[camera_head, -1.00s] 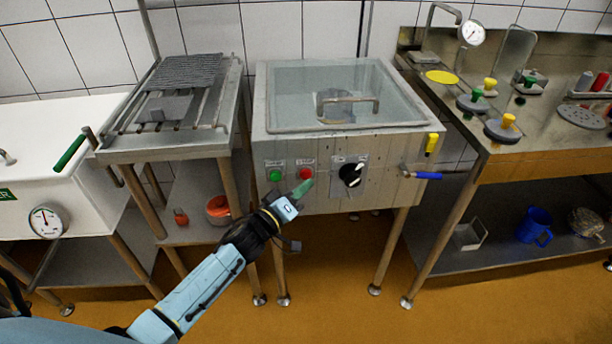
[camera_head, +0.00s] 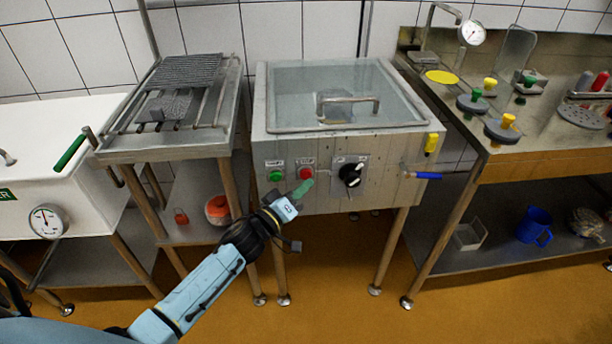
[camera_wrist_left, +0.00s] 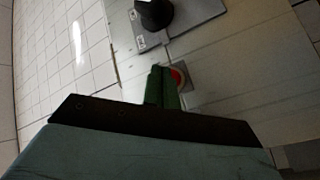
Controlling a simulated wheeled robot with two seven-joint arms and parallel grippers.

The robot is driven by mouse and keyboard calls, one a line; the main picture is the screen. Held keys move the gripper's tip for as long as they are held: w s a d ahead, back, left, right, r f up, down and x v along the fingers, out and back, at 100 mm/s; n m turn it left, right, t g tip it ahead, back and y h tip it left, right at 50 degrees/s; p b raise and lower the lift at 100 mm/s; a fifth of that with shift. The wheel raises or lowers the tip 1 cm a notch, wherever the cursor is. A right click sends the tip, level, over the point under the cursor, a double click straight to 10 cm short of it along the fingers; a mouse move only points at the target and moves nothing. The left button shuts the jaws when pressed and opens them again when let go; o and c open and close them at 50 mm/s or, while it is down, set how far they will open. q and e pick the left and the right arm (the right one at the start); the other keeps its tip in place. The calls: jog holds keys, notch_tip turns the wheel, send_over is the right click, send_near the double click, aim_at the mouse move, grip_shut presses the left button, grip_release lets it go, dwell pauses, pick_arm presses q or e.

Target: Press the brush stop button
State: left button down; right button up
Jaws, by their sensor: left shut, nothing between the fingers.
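The red button (camera_head: 305,173) sits on the front panel of the steel washing machine (camera_head: 400,148), between a green button (camera_head: 276,175) on its left and a black rotary knob (camera_head: 351,175) on its right. The labels above the buttons are too small to read surely. My left gripper (camera_head: 304,188) is shut and empty, its green fingertips just below and in front of the red button. In the left wrist view the shut fingers (camera_wrist_left: 161,88) lie beside the red button (camera_wrist_left: 178,77) and partly cover it; I cannot tell whether they touch it. My right gripper is not in view.
A blue-handled valve (camera_head: 428,175) sticks out at the panel's right. A rack table (camera_head: 120,155) stands to the left and a steel bench (camera_head: 480,150) to the right. The black knob also shows close by in the left wrist view (camera_wrist_left: 153,14).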

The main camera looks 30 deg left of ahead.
pick_arm(q)
jog(key=shift+w+a, duration=0.25)
jog(key=shift+w, duration=0.1)
jog(key=shift+w+a, duration=0.25)
jog(key=shift+w, duration=0.2)
dwell(0.9)
jog(key=shift+s+d+p, duration=0.45)
jog(key=shift+s+p, duration=0.25)
jog(key=shift+s, duration=0.1)
jog(key=s+d, duration=0.1)
jog(key=s+p, duration=0.1)
jog(key=s, duration=0.1)
jog(key=s+d+p, duration=0.1)
jog(key=shift+s+d, duration=0.15)
jog(key=shift+d, duration=0.2)
